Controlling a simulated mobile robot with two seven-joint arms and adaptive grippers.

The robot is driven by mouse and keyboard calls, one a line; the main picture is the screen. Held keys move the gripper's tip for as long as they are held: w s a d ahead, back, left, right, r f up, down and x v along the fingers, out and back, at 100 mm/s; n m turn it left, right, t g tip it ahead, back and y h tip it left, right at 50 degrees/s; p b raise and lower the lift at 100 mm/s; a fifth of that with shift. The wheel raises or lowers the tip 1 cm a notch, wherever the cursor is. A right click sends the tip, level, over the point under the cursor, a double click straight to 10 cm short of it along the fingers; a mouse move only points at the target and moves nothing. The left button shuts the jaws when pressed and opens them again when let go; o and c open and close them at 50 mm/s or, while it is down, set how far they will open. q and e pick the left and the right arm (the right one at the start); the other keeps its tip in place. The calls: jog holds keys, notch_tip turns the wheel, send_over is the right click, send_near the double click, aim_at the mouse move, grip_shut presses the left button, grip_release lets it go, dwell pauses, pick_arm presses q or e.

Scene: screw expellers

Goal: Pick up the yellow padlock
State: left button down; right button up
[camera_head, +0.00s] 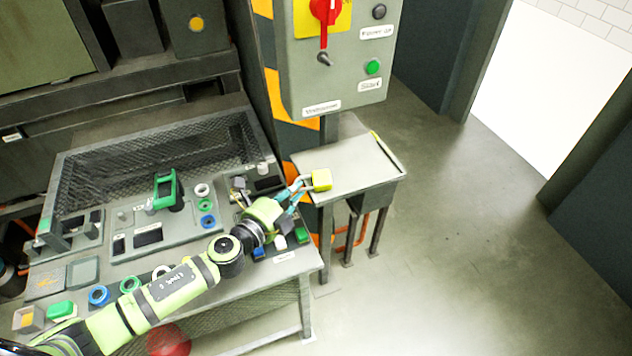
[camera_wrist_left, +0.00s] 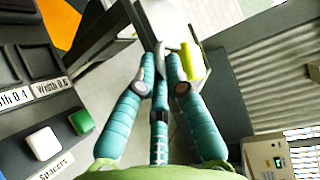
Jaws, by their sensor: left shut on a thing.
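The yellow padlock (camera_head: 321,179) shows in the head view at the left part of a small grey side table. It also shows in the wrist view (camera_wrist_left: 191,62), with its grey shackle toward my fingers. My left gripper (camera_head: 301,185) is shut on the padlock, with its teal fingertips (camera_wrist_left: 163,80) at the shackle. The padlock's body sticks out beyond the fingertips. I cannot tell whether it touches the tabletop. My right gripper is not in view.
The small side table (camera_head: 355,168) stands below a grey control box (camera_head: 335,100) with a red switch and a green button. A workbench with several coloured rings and blocks lies under my left arm. The floor (camera_head: 450,230) to the right is clear.

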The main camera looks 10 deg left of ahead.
pick_arm(q)
jog(key=shift+r, duration=0.15)
jog(key=s+d+r+p, duration=0.1)
jog(key=s+d+r, duration=0.4)
jog(key=d+r, duration=0.5)
jog(key=shift+d+r+p, duration=0.3)
jog(key=shift+r, duration=0.1)
jog(key=shift+a, duration=0.1)
jog(key=s+a+r+n+y, duration=0.3)
jog(key=s+a+n+y, duration=0.6)
jog(key=s+a+y, duration=0.2)
jog(key=a+y, duration=0.1)
jog(key=y, duration=0.1)
jog(key=shift+a+r+n+g+y+b, duration=0.15)
jog(key=shift+a+n+g+y+b, duration=0.05)
jog(key=shift+n+g+y+b, duration=0.2)
jog(key=shift+w, duration=0.2)
